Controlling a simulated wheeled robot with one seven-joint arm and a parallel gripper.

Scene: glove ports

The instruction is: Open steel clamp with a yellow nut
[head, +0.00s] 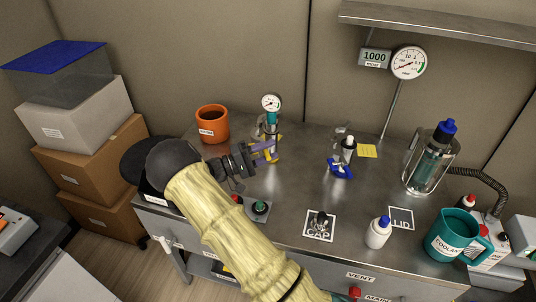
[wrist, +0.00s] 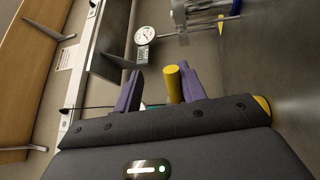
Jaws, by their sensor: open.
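The steel clamp (head: 261,130) stands at the back of the bench, left of centre, around a teal-bodied gauge fitting (head: 271,117); my gripper partly covers it. My gripper (head: 266,152) is at the clamp's near side, with its purple fingers open. In the wrist view, a yellow cylinder (wrist: 173,83), which looks like the clamp's nut, shows between the open fingers (wrist: 160,88), nearer the right one. I cannot tell whether a finger touches it. The rest of the clamp is mostly hidden in the wrist view.
An orange mug (head: 212,124) stands left of the clamp. Another clamp with a blue handle (head: 340,169) stands to the right. A glass-and-steel holder (head: 415,176), white bottle (head: 377,234) and teal mug (head: 452,238) are farther right. The bench between the two clamps is clear.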

